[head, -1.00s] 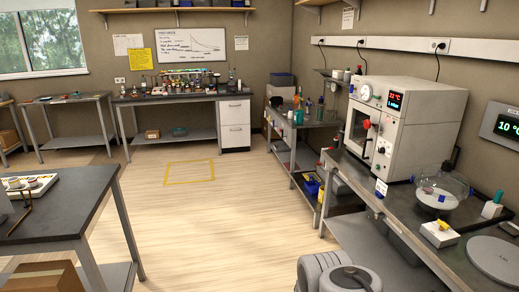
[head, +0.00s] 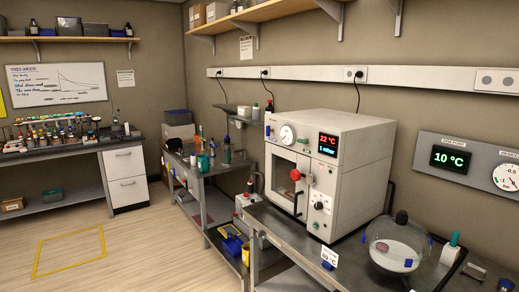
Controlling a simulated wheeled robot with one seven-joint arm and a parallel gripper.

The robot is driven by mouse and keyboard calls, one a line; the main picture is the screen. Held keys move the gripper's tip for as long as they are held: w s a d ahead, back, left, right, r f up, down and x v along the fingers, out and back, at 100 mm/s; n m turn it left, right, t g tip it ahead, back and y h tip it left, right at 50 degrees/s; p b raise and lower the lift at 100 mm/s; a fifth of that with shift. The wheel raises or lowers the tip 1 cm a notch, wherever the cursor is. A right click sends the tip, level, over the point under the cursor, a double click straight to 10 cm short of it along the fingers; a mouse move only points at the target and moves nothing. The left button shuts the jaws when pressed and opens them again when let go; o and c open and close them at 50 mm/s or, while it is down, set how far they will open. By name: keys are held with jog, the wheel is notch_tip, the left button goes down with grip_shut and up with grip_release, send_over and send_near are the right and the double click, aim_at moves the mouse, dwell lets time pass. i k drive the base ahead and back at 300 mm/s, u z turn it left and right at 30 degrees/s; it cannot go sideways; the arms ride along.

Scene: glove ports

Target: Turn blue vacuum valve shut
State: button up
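No part of my gripper shows in the head view. A white vacuum oven (head: 330,175) stands on the dark bench at right, its door closed. It has a red knob (head: 296,175) on the door edge and a black knob (head: 319,205) below right. Small blue parts show at the oven's left front edge (head: 268,131), below the temperature card (head: 328,265), and on the round glass vessel (head: 395,244). I cannot tell which of these is the blue vacuum valve, or how its handle stands.
The dark bench (head: 285,235) runs along the right wall. A green-topped white bottle (head: 451,249) stands right of the glass vessel. A lower side bench (head: 215,180) with bottles is left of the oven. The wood floor (head: 130,235) at left is clear, with a yellow taped square (head: 68,251).

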aim_at(268, 130)
jog(key=u, duration=0.75)
jog(key=i, duration=1.2)
jog(key=u, duration=0.7)
jog(key=i, duration=1.3)
jog(key=z, duration=0.25)
